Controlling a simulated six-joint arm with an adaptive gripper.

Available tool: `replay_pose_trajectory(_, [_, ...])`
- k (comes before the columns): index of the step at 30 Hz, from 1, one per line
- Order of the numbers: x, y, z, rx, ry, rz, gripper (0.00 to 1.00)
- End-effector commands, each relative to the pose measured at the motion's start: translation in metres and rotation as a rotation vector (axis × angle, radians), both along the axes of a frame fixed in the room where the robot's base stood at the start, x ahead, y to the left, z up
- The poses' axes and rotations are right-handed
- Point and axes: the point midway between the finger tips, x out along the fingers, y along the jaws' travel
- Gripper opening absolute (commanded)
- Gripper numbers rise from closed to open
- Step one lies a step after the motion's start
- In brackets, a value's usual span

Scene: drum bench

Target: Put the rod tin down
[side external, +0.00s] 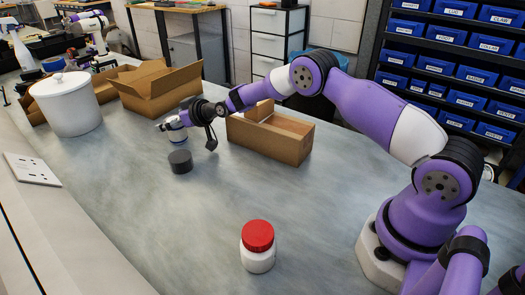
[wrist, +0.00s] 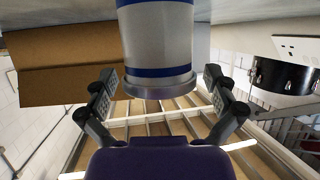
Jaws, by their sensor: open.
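The tin (side external: 177,134), pale with blue bands, is at the far end of my arm in the side view; I take it to be the rod tin. It looks upright, at or very near the bench top; its contact is not clear. In the wrist view the tin (wrist: 157,42) fills the top middle. My gripper (wrist: 159,80) is open, with one finger on each side of the tin and a visible gap at both sides. In the side view my gripper (side external: 176,122) is small and partly merges with the tin.
A dark round drum-like piece (side external: 180,162) stands close in front of the tin. Open cardboard boxes (side external: 290,146) (side external: 155,97) are to the right and behind. A white lidded canister (side external: 64,112) stands left. A red-lidded jar (side external: 257,262) stands in front. The bench (side external: 130,215) front-left is clear.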

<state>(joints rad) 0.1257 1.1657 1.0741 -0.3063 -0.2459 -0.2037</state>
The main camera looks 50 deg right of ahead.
Motion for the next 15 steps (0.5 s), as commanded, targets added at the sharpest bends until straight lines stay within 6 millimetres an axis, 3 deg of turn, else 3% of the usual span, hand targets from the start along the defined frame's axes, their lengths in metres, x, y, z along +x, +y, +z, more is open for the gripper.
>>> replay_pose_trajectory(4, [-0.0001,0.0001,0.0001,0.0,0.0,0.0,1.0])
replay_pose_trajectory(5, [-0.0001,0.0001,0.0001,0.0,0.0,0.0,0.95])
replay_pose_trajectory(9, [-0.0002,0.0001,0.0002,0.0,0.0,0.0,0.25])
replay_pose_trajectory(13, [-0.0001,0.0001,0.0006,0.0,-0.001,0.0,0.24])
replay_pose_trajectory(14, [-0.0001,0.0001,0.0005,0.0,-0.001,0.0,0.18])
replay_pose_trajectory(15, [-0.0002,0.0001,0.0004,0.0,-0.001,0.0,0.18])
